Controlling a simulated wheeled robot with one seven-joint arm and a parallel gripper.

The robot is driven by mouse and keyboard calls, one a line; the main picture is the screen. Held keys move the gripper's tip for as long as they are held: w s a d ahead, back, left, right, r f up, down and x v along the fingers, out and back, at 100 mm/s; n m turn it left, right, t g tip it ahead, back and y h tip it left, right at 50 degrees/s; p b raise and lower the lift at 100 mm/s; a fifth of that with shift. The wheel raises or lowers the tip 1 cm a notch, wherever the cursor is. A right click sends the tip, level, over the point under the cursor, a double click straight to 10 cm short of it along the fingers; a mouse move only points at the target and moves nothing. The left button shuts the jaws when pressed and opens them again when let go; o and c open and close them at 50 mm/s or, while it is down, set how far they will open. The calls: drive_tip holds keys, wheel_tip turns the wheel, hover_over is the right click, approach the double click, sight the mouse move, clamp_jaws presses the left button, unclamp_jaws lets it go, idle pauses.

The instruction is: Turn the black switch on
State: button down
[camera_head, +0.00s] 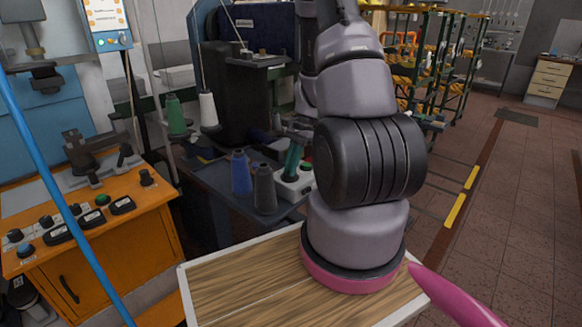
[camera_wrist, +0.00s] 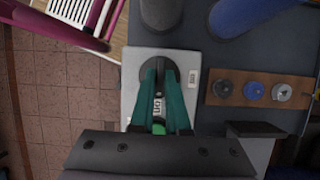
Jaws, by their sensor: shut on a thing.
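The black switch (camera_wrist: 161,62) is a round knob on a white control box (camera_wrist: 133,68), seen from above in the wrist view. My gripper (camera_wrist: 162,78) has its green fingers shut on the knob, one on each side, hiding much of it. A label with upside-down lettering shows between the fingers, and a green button (camera_wrist: 158,128) lies nearer the gripper's base. In the head view the white box (camera_head: 306,184) stands on the dark table, and my green fingers (camera_head: 291,166) reach down to it; the knob is hard to make out there.
A blue spool (camera_head: 241,174) and a grey spool (camera_head: 265,190) stand close to the box on the dark table (camera_head: 215,178). A wooden strip (camera_wrist: 237,78) with several round knobs lies right of the box in the wrist view. An orange cabinet (camera_head: 135,245) stands at left.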

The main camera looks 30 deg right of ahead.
drive_tip(key=c, duration=0.9)
unclamp_jaws()
drive_tip(key=shift+r, duration=0.1)
drive_tip(key=v, duration=1)
drive_tip(key=shift+d+r, duration=0.2)
drive_tip(key=shift+r, duration=0.1)
drive_tip(key=shift+w, duration=0.1)
